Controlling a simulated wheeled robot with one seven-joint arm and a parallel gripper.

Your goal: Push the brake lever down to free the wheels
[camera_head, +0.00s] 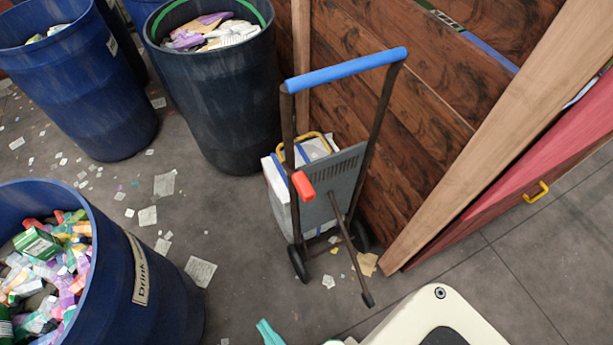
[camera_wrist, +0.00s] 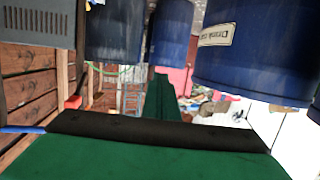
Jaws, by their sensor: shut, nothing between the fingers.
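The cart (camera_head: 335,185) stands upright on the floor, with a blue push handle (camera_head: 345,68) across its top. My green gripper (camera_wrist: 160,82) is shut and empty, apart from the lever. In the head view only a teal tip (camera_head: 266,332), probably of my gripper, shows at the bottom edge.
Blue barrels (camera_head: 90,80) full of litter stand left of and behind the cart, and another barrel (camera_head: 150,285) is at lower left. A wooden plank wall (camera_head: 400,100) is close on the cart's right. Paper scraps litter the floor; the floor before the cart looks mostly clear.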

